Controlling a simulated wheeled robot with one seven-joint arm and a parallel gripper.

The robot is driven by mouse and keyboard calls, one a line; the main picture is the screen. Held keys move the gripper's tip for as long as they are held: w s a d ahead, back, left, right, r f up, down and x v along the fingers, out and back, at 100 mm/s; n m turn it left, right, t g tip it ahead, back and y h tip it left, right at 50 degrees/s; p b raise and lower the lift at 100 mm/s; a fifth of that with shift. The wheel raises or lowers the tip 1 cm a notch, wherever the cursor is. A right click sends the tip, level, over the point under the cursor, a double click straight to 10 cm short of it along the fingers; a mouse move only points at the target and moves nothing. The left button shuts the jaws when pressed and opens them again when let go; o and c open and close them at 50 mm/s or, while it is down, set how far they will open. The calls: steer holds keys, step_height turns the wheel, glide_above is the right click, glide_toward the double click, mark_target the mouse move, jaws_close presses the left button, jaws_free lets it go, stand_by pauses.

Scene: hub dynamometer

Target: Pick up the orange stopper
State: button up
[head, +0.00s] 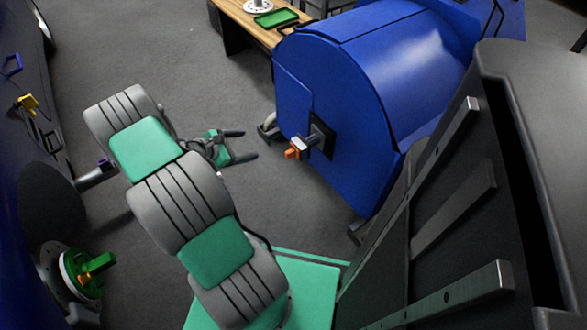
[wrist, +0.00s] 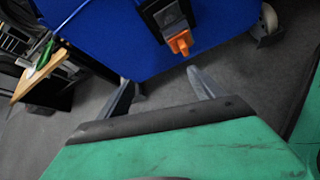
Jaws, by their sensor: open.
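The orange stopper (head: 293,153) sits at the outer end of a small fitting on the flat face of the big blue drum-shaped housing (head: 340,165). In the wrist view the stopper (wrist: 180,42) hangs at the fitting's lower end, above and beyond my fingertips. My gripper (head: 247,144) is open and empty, to the left of the stopper and apart from it.
A wooden table (head: 232,30) with a green tray (head: 276,17) stands behind the blue housing. A dark panel with metal bars (head: 455,170) rises at the right. A green knob (head: 97,264) is at lower left. Grey floor is clear between my arm and the housing.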

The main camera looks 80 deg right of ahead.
mark_target(286, 155)
steer(key=s+d+f+n+b, duration=0.1)
steer(key=s+d+f, duration=0.1)
steer(key=s+f, duration=0.1)
steer(key=s+d+f+n+g+b, duration=0.1)
steer(key=s+d+f+b, duration=0.1)
steer(key=s, duration=0.3)
steer(key=s+d+f+g+h+b, duration=0.1)
steer(key=s+d+f, duration=0.2)
steer(key=s+f, duration=0.1)
steer(key=shift+s+f+n+b, duration=0.4)
steer(key=shift+f, duration=0.15)
steer(key=shift+s+d, duration=0.15)
steer(key=shift+d, duration=0.05)
steer(key=shift+c, duration=0.6)
steer(key=c, duration=1.3)
steer(key=shift+c, duration=0.5)
steer(key=shift+r, duration=0.15)
